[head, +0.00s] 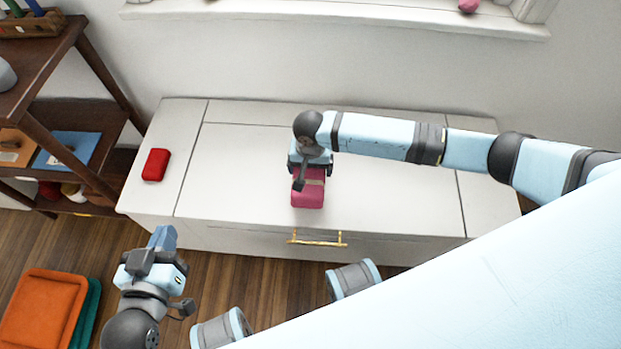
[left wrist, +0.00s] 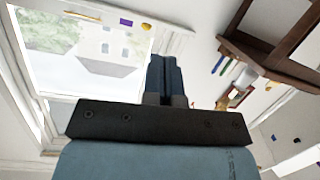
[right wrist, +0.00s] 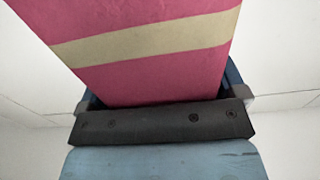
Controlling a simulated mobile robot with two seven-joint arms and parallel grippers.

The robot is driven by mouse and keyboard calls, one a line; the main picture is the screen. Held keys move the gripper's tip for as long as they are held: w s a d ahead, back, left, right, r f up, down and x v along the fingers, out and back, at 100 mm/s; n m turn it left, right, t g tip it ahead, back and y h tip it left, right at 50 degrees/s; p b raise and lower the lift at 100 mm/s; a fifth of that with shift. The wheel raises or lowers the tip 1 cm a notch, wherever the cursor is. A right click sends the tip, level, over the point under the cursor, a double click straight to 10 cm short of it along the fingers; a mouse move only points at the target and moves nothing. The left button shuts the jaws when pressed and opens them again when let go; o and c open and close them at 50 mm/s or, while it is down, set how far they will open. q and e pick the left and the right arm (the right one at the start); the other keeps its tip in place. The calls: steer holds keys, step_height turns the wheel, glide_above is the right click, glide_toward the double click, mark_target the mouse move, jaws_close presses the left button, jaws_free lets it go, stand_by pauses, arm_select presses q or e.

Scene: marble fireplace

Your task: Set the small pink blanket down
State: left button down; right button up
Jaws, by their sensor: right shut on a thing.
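The small pink blanket (head: 307,194) is a folded pink block with a beige band, over the front middle of the white chest (head: 240,180). My right gripper (head: 308,170) is shut on it from above. In the right wrist view the blanket (right wrist: 150,75) fills the space between the fingers. Whether its underside touches the chest top, I cannot tell. My left gripper (head: 163,238) is away from the blanket, in front of the chest at the lower left. In the left wrist view its fingers (left wrist: 166,75) are close together with nothing between them.
A red folded item (head: 156,164) lies on the chest's left end. A dark wooden shelf (head: 75,105) stands at the left. Orange and teal cushions (head: 42,310) lie on the floor. The chest top around the blanket is clear. A window sill (head: 340,18) runs behind.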

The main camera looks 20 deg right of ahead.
step_height(320, 180, down, 5)
steer(key=shift+r+b, duration=0.1)
steer(key=shift+b, duration=0.75)
arm_select(q)
steer(key=r, duration=0.1)
steer(key=d+r+t, duration=0.1)
steer(key=r+h, duration=0.1)
steer(key=shift+w+d+r+t, duration=0.25)
steer(key=shift+w+r+t, duration=0.05)
steer(key=shift+w, duration=0.05)
arm_select(e)
steer(key=o, duration=0.8)
steer(key=shift+f, duration=0.2)
steer(key=shift+r, duration=0.15)
steer(key=shift+r+p, duration=0.4)
steer(key=shift+r, duration=0.2)
arm_select(q)
steer(key=s+a+f+g+y+p, duration=0.2)
steer(key=a+f+g+p, duration=0.1)
steer(key=f, duration=0.4)
steer(key=shift+s+a+f+g, duration=0.2)
steer(key=shift+s+a+g, duration=0.1)
steer(key=shift+g, duration=0.1)
arm_select(e)
step_height(320, 180, up, 11)
steer(key=shift+f, duration=0.1)
arm_select(q)
steer(key=shift+p, duration=0.3)
